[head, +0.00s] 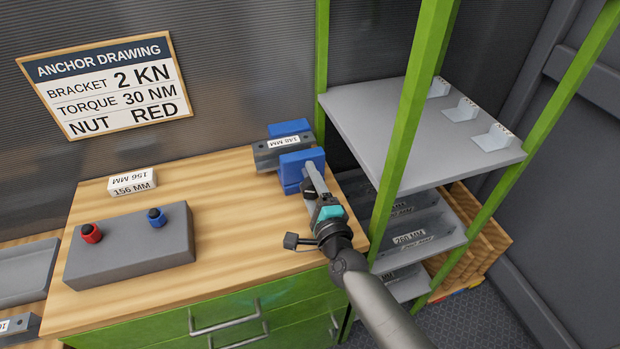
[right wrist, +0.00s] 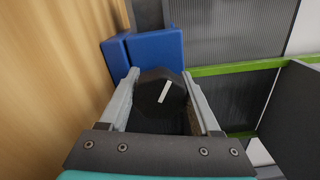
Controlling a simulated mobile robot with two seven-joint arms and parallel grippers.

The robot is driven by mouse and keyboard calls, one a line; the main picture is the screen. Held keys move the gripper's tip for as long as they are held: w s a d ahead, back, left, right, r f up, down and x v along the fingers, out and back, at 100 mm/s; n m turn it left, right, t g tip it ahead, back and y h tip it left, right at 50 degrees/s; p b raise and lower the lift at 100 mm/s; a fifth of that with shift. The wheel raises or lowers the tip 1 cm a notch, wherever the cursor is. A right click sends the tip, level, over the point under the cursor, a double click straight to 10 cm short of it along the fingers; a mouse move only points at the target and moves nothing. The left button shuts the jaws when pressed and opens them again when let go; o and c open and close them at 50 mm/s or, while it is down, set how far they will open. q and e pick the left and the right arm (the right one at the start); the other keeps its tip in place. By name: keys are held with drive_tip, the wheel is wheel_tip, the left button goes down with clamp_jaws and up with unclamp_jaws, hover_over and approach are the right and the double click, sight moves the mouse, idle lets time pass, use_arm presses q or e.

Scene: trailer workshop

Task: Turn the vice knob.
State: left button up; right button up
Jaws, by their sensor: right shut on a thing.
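The blue vice (head: 300,168) stands at the right end of the wooden bench, with a grey bar labelled 148 MM (head: 284,143) between its blue jaws. In the right wrist view its blue jaw (right wrist: 155,52) is just beyond my fingers. The vice knob (right wrist: 160,92) is black and faceted with a white mark that is tilted. My right gripper (head: 309,180) is at the front of the vice, its two fingers on either side of the knob and shut on it. In the head view the fingers partly hide the knob. My left gripper is not in view.
A grey block with a red knob and a blue knob (head: 130,247) sits on the bench (head: 235,225) to the left. A white 156 MM block (head: 132,182) is behind it. A green-posted shelf (head: 425,135) stands close to the right of my arm. The middle of the bench is clear.

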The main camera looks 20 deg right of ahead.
drive_tip(key=n, duration=0.1)
drive_tip(key=n+p, duration=0.1)
drive_tip(key=n, duration=0.2)
drive_tip(key=shift+w+r+p, duration=0.15)
drive_tip(key=shift+r+p, duration=0.1)
drive_tip(key=shift+p, duration=0.05)
drive_tip(key=shift+n+p, duration=0.4)
drive_tip(key=shift+n, duration=1.1)
drive_tip(key=o, duration=1)
drive_tip(key=shift+f, duration=0.1)
drive_tip(key=shift+o, duration=0.9)
drive_tip(key=shift+w+f, duration=0.1)
drive_tip(key=shift+w, duration=0.05)
drive_tip(key=shift+o, duration=1)
drive_tip(key=shift+f, duration=0.1)
drive_tip(key=shift+s, duration=0.25)
